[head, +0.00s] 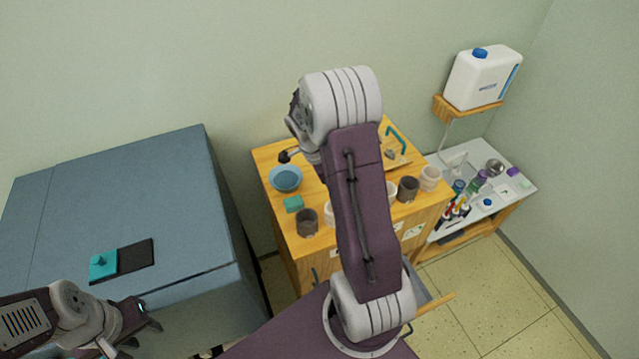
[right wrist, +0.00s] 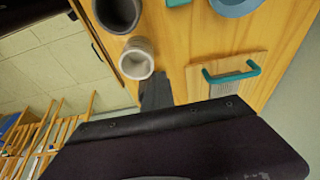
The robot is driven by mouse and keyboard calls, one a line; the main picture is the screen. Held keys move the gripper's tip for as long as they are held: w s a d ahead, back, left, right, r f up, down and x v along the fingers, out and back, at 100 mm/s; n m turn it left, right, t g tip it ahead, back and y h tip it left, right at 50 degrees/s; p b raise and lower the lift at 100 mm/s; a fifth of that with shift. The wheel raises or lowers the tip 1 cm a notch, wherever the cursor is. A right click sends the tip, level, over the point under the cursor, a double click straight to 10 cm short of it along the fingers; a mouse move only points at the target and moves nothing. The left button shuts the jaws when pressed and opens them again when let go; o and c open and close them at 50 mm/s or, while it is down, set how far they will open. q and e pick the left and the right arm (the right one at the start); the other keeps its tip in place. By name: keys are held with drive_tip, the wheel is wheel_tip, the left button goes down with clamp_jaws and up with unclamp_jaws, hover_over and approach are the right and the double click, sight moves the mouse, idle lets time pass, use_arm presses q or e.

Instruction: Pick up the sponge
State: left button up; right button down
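A small teal-green block, which looks like the sponge (head: 293,203), lies on the wooden cabinet top just in front of a blue bowl (head: 286,178). In the right wrist view a sliver of the teal block (right wrist: 178,2) shows at the top edge beside the bowl (right wrist: 235,6). My right arm rises across the middle of the head view and hides part of the cabinet. My right gripper (right wrist: 157,90) shows only partly in the right wrist view, a grey finger over the wood, apart from the block. My left gripper (head: 143,320) is low at the left, its fingers apart and empty, away from the block.
Dark and pale cups (head: 307,222) line the cabinet's front edge. A board with a teal handle (head: 397,145) lies at the back right. A blue-grey cabinet (head: 110,200) at left holds a black mat (head: 136,258) and teal piece (head: 103,265). A cluttered side table (head: 520,185) stands right.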

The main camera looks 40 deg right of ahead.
drive_tip(key=shift+s+r, duration=0.15)
drive_tip(key=shift+s, duration=0.05)
drive_tip(key=c, duration=1.5)
unclamp_jaws()
drive_tip(key=shift+a, duration=0.1)
drive_tip(key=o, duration=1.1)
drive_tip(key=shift+w, duration=0.1)
drive_tip(key=shift+c, duration=0.2)
